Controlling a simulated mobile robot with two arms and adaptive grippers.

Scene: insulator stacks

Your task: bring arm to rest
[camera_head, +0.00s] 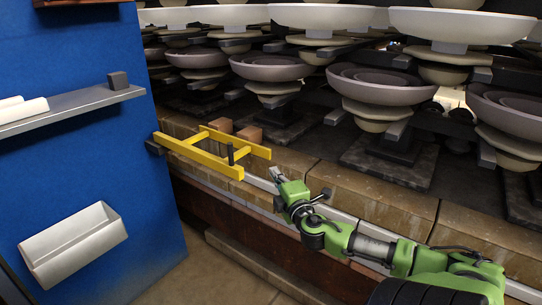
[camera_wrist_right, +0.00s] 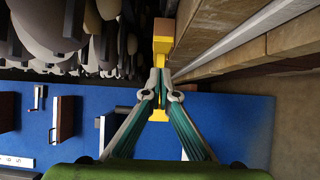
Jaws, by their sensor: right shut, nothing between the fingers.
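My right arm, green and grey, comes in from the lower right in the head view. Its gripper (camera_head: 277,178) is over the front edge of the stone ledge, just right of a yellow ladder-like frame (camera_head: 205,158). In the right wrist view, the fingers of my right gripper (camera_wrist_right: 160,78) come together and hold nothing. Part of the yellow frame (camera_wrist_right: 162,46) shows beyond the fingertips, partly hidden by them; I cannot tell how far off it is. My left gripper is in neither view.
Stacked insulators (camera_head: 375,85) stand in rows behind the stone ledge (camera_head: 375,190). A blue panel (camera_head: 130,180) at left carries a grey shelf (camera_head: 75,106) and a white bin (camera_head: 73,245). Open floor (camera_head: 205,280) lies at the bottom, between panel and ledge.

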